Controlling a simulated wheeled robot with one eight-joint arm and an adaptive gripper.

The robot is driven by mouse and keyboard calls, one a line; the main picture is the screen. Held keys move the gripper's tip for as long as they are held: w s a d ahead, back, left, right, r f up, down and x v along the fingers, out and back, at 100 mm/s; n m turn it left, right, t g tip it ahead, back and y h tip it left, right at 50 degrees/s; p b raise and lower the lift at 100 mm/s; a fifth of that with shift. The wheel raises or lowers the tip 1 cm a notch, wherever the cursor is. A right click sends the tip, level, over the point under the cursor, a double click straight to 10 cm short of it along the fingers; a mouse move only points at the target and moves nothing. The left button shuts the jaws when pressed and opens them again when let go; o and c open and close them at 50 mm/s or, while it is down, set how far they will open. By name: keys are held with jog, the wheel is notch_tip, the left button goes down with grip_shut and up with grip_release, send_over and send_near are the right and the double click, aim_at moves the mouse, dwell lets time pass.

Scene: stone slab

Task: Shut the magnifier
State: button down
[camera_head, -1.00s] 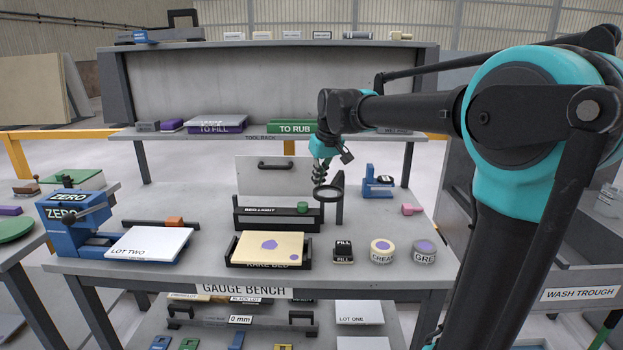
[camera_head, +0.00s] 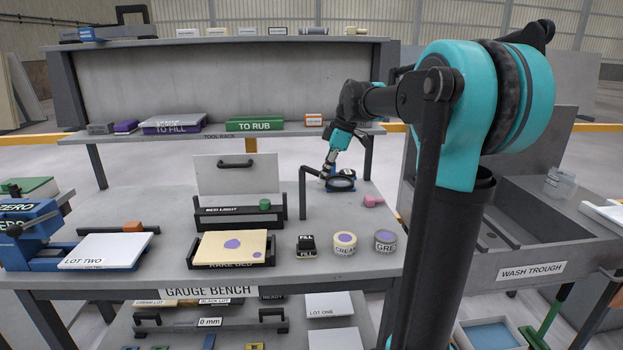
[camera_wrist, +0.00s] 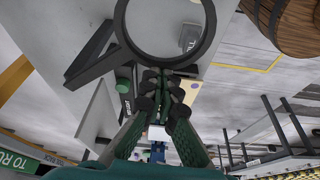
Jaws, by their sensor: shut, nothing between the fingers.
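The magnifier (camera_head: 303,196) is a dark upright post on the gauge bench with a short arm and a round lens ring. Its ring now points right of the post, away from the rake bed (camera_head: 231,266). In the wrist view the black ring (camera_wrist: 120,24) is large at the top, its arm running off to the left. My gripper (camera_head: 327,177) is at the ring's far left side, pointing down. In the wrist view my fingertips (camera_wrist: 165,84) are together and empty, close to the ring's lower edge; I cannot tell whether they touch it.
The red-light unit (camera_head: 235,217) is left of the post.

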jog(key=w+d+n, duration=0.2)
jog(key=w+d, duration=0.5)
jog(key=shift+w+d+g, duration=0.25)
jog(key=shift+d+g, duration=0.05)
jog(key=shift+d, duration=0.05)
dwell(0.5)
jog(key=s+a, duration=0.2)
jog(key=a, duration=0.2)
jog(key=w+v, duration=0.1)
jog(key=v, duration=0.9)
jog(key=s+d+f+m+t+h, duration=0.1)
jog(key=s+f+m+t+h, duration=0.1)
jog(key=s+f+m, duration=0.7)
jog(key=s+d+f+m+t+h, duration=0.1)
jog(key=s+f+m, duration=0.8)
jog(key=s+f, duration=1.5)
jog(key=shift+f+m+t+h, duration=0.4)
jog(key=shift+f+t, duration=0.3)
jog(key=shift+f, duration=0.3)
